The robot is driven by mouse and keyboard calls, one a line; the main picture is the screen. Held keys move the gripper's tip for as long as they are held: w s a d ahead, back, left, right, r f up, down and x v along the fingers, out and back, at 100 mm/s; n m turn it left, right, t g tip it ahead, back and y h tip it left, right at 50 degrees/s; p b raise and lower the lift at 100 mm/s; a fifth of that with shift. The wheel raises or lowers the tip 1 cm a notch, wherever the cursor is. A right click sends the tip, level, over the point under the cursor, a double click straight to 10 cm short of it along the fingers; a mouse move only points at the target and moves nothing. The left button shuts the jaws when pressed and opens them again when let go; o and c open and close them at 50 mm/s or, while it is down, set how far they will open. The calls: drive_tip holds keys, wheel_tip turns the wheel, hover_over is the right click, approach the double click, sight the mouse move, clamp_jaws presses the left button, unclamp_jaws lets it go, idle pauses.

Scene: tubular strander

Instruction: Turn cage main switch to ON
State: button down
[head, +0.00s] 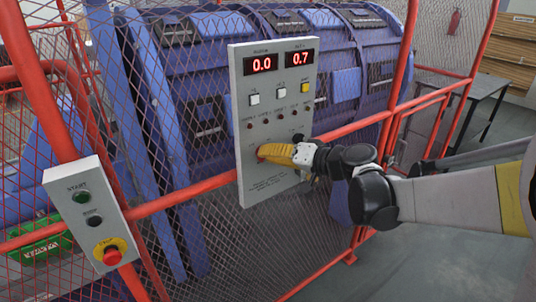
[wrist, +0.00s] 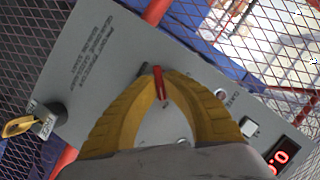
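The grey control panel (head: 242,108) is fixed at the cage fence, with two red displays reading 0.0 and 0.7. My gripper (head: 262,156) is at the panel's lower left part. In the wrist view its two yellow fingertips (wrist: 160,74) close in on both sides of a narrow red switch handle (wrist: 160,84) and appear to touch it. A bit of the red handle (head: 261,159) also shows in the head view. The switch's label and its ON/OFF marks are hidden or unreadable. A black switch with a yellow part (wrist: 38,118) sits near another edge of the panel.
Below the displays are white buttons (head: 254,99) and a yellow button (head: 305,87). A smaller box (head: 84,197) with START and a red stop button (head: 112,256) hangs at the left. Red fence rails (head: 190,190) and mesh surround the blue machine (head: 175,80).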

drive_tip(key=c, duration=1.5)
unclamp_jaws()
drive_tip(key=shift+a, duration=0.1)
drive_tip(key=v, duration=1.2)
